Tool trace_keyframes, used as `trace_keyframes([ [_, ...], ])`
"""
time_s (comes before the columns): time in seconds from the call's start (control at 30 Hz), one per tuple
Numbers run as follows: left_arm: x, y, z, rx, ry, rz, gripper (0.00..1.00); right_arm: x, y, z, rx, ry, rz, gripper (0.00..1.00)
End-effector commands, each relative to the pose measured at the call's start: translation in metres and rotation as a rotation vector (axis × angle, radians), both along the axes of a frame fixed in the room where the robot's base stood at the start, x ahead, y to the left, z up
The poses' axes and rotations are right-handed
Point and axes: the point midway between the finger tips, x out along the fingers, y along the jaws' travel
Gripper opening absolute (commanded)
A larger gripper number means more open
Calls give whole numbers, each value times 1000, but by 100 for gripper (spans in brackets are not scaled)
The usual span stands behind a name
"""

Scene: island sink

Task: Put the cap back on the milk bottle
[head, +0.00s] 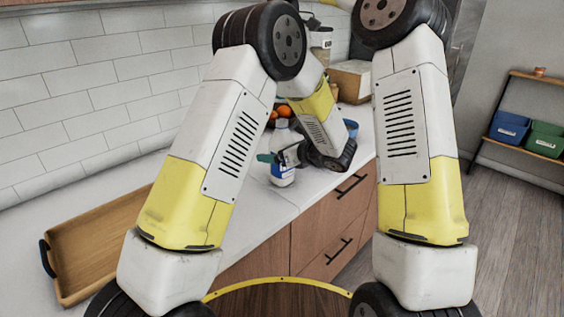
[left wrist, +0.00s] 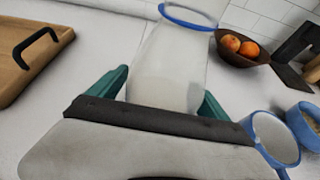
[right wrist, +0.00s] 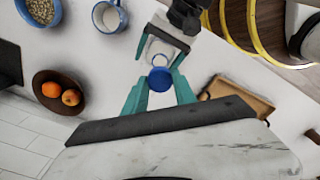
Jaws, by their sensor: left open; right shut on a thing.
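The milk bottle (head: 283,177) stands upright on the white counter, clear with white milk low inside. Its blue-ringed upper part shows in the left wrist view (left wrist: 172,60). My left gripper (head: 280,157) has its teal fingers on either side of the bottle's lower body, open. My right gripper (right wrist: 159,84) is shut on the blue cap (right wrist: 159,79), seen between its teal fingertips. In the right wrist view the cap overlaps the bottle (right wrist: 160,52) behind it; I cannot tell the gap between cap and bottle mouth.
A blue-rimmed mug (left wrist: 275,138) and a bowl of grains (right wrist: 41,10) stand near the bottle. A brown bowl (right wrist: 62,107) holds oranges. A wooden tray (head: 62,268) lies at the counter's left. A tiled wall backs the counter; drawers are below its front edge.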

Motion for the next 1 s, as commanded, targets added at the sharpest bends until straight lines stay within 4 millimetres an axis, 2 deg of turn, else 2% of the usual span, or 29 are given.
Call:
trace_keyframes([
  [0.37, 3, 3, -2, 0, 0, 1, 86, 0, 0, 0, 0, 0, 0, 0],
  [0.8, 3, 3, -1, 0, 0, 1, 0, 0, 0, 0, 0, 0, 0, 0],
  [0.93, 3, 3, -1, 0, 0, 1, 0, 0, 0, -1, -1, 0, 0, 0],
  [1.0, 3, 3, -1, 0, 0, 1, 0, 0, -1, -8, -2, 2, 0, 0],
])
